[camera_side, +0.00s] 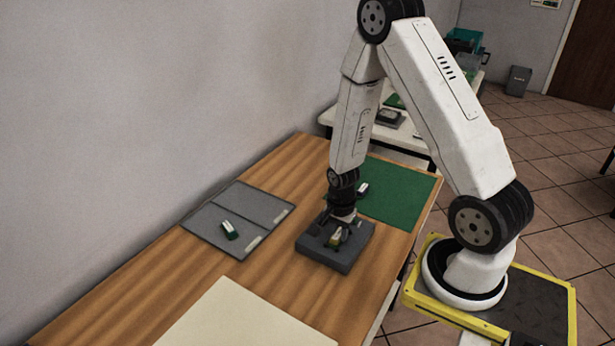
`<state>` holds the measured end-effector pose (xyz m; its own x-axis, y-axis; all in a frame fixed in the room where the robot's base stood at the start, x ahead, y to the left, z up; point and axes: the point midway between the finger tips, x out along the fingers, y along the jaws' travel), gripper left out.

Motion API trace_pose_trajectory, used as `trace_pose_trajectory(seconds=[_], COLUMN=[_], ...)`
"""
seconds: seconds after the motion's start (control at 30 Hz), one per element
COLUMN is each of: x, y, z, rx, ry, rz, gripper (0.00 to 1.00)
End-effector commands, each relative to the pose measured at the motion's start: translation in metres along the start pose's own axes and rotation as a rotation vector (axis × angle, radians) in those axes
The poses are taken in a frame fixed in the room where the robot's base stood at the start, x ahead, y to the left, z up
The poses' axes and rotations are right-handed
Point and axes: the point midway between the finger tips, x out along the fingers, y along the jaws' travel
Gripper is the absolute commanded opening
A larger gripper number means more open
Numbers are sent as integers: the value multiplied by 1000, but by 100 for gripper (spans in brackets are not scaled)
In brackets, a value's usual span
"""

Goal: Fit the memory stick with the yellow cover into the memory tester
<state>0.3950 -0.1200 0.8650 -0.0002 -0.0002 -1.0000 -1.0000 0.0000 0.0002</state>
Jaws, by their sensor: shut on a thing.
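The memory tester appears to be the dark grey block (345,262) on the wooden table. My gripper (338,228) points down over the block, close to its top. It is shut on the memory stick with the yellow cover (336,239), which shows as a small yellowish piece just below the fingers. The fingers and the arm partly hide the stick. I cannot tell whether its lower end is in the block or just above it.
A grey tray (193,222) at the left holds a green and white stick (230,230). A green mat (408,190) behind the block has another small white-topped stick (362,188) on it. A cream sheet (240,318) lies at the front. Bare wood separates these.

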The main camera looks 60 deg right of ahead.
Motion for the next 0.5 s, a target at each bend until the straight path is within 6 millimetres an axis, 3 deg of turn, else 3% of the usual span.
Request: trace_pose_trajectory(seconds=[0.27,0.3,0.4,0.5], x=[0,0,0,0], y=[0,0,0,0], z=[0,0,0,0], rx=[0,0,0,0], ry=[0,0,0,0], rz=[0,0,0,0], gripper=[0,40,72,72])
